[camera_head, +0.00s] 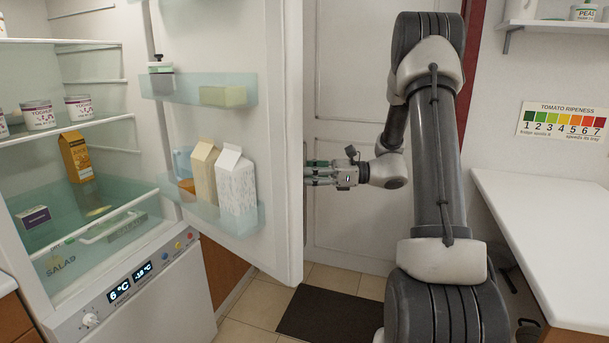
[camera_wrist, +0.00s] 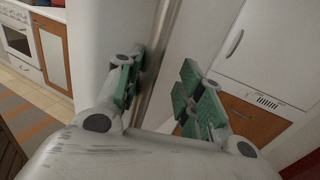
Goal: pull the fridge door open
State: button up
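The fridge door (camera_head: 285,120) stands wide open, swung out to the right of the fridge body (camera_head: 150,310), with its inner shelves facing the head camera. My gripper (camera_head: 312,173) is at the door's free edge, its fingertips partly hidden behind it. In the wrist view my gripper (camera_wrist: 160,82) has its two green-padded fingers apart. A vertical metallic strip (camera_wrist: 163,50), perhaps the door handle or edge, runs between them. Contact with the strip cannot be made out.
Cartons (camera_head: 236,182) stand in the lower door shelf. Yoghurt pots (camera_head: 40,115) and other food are inside the fridge. A white counter (camera_head: 550,220) is at right. A dark mat (camera_head: 328,315) lies on the tiled floor, before a white panelled door (camera_head: 345,85).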

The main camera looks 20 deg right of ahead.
jog(key=shift+d, duration=0.1)
jog(key=w+d, duration=0.2)
jog(key=d, duration=0.6)
jog(key=shift+w+d, duration=0.2)
jog(key=shift+w, duration=0.1)
dwell(0.4)
jog(key=shift+c, duration=0.3)
